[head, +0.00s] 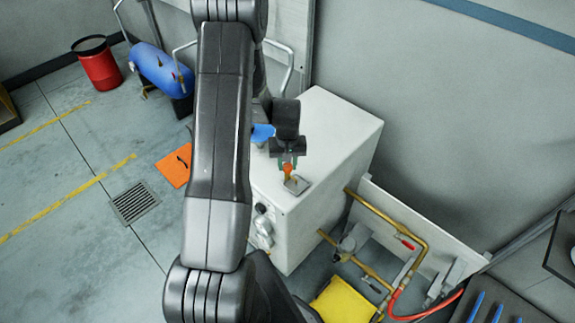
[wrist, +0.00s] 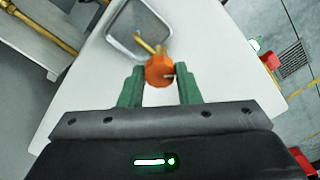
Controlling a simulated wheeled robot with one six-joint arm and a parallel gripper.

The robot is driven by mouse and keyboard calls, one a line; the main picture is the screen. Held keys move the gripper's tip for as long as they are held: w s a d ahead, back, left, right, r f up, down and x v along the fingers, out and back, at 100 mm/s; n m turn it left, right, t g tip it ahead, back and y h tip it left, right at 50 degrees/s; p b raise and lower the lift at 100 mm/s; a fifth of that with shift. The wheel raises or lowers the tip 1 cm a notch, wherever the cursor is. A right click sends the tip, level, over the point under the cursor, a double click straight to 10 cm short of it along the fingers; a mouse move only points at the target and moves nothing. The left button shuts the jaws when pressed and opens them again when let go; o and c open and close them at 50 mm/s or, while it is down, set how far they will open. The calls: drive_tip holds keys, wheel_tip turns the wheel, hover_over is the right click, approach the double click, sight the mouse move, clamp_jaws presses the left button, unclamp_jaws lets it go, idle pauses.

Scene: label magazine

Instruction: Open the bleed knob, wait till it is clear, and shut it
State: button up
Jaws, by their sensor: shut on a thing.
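The bleed knob is orange (wrist: 159,71) and sits between the two green fingers of my gripper (wrist: 160,84) in the wrist view. The gripper is shut on it. A brass spout (wrist: 145,42) runs from the knob over a small square metal-rimmed tray (wrist: 113,32) on the white cabinet top. In the head view the orange knob (head: 287,169) shows just below my gripper (head: 287,160), beside the tray (head: 297,185). Whether any fluid runs from the spout is too small to tell.
The white cabinet (head: 330,135) stands against the wall, with dials on its front. Brass pipes (head: 395,222) with a red-handled valve run at its right. A yellow pad (head: 343,300) lies below. A blue tank (head: 160,68) and red bin (head: 98,66) stand at back left.

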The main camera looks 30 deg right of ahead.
drive_tip(key=m+b, duration=0.2)
drive_tip(key=m, duration=0.1)
drive_tip(key=shift+f+b, duration=0.15)
drive_tip(key=shift+b, duration=0.25)
drive_tip(key=m+b, duration=0.2)
drive_tip(key=m, duration=0.2)
drive_tip(key=m+b, duration=0.2)
drive_tip(key=m, duration=0.4)
drive_tip(key=shift+b, duration=0.4)
drive_tip(key=m+b, duration=0.2)
drive_tip(key=m, duration=0.5)
drive_tip(key=shift+m, duration=0.3)
drive_tip(key=m, duration=0.3)
drive_tip(key=m+b, duration=0.1)
drive_tip(key=m, duration=0.2)
drive_tip(key=shift+r+m, duration=0.2)
drive_tip(key=shift+m, duration=0.2)
drive_tip(key=o, duration=1)
